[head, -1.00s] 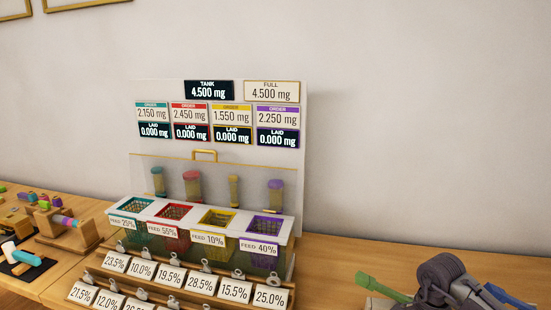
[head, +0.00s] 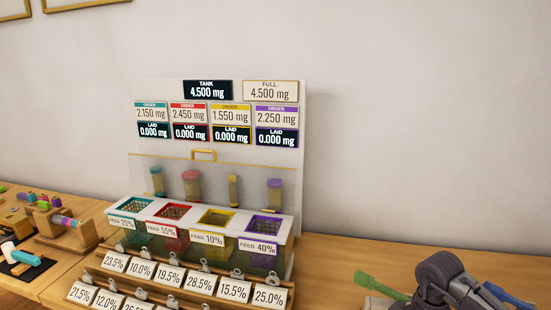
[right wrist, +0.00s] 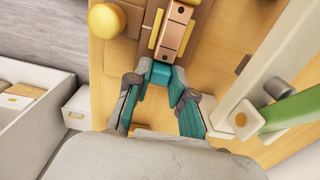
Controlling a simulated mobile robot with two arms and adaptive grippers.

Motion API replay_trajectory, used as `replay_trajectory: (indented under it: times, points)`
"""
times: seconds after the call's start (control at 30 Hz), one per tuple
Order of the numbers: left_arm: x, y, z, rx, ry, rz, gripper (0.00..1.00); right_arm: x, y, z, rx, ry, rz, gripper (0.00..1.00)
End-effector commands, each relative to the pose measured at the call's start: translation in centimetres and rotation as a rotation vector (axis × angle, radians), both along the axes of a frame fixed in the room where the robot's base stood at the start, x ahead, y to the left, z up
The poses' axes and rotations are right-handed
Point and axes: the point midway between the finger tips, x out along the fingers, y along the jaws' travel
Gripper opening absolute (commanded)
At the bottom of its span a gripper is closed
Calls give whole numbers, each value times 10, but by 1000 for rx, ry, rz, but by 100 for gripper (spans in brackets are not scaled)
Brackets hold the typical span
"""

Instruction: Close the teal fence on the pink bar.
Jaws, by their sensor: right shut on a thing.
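The pink bar (right wrist: 175,32), a copper-pink block with small dark dots, lies between yellow strips at the top of the right wrist view. The teal fence (right wrist: 158,74) is at the near end of the bar, and I cannot tell whether the two touch. My right gripper (right wrist: 160,84) is shut on the teal fence, with a finger on each side. In the head view a grey part of my right arm shows at the lower right, and its fingertips are hidden. The bar and the fence cannot be made out there. My left gripper is in neither view.
A green lever (right wrist: 295,112) stands close right of my right gripper; it also shows in the head view (head: 382,287). A yellow knob (right wrist: 106,20) is at the upper left. White drawers (right wrist: 38,90) are at the left. A dispenser with colored baskets (head: 200,220) stands mid-table.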

Motion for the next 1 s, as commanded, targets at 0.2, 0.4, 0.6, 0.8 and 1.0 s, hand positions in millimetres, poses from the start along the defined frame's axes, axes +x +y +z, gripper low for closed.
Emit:
replay_trajectory:
  times: [0.2,0.4,0.6,0.8,1.0]
  points:
    - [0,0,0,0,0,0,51,0,5,-1,11,-2,7,31]
    - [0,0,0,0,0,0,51,0,4,-1,8,-1,5,38]
    - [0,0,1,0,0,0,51,0,3,2,6,-1,4,38]
    - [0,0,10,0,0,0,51,0,2,16,5,-2,4,38]
    - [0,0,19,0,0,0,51,0,2,32,5,-2,5,38]
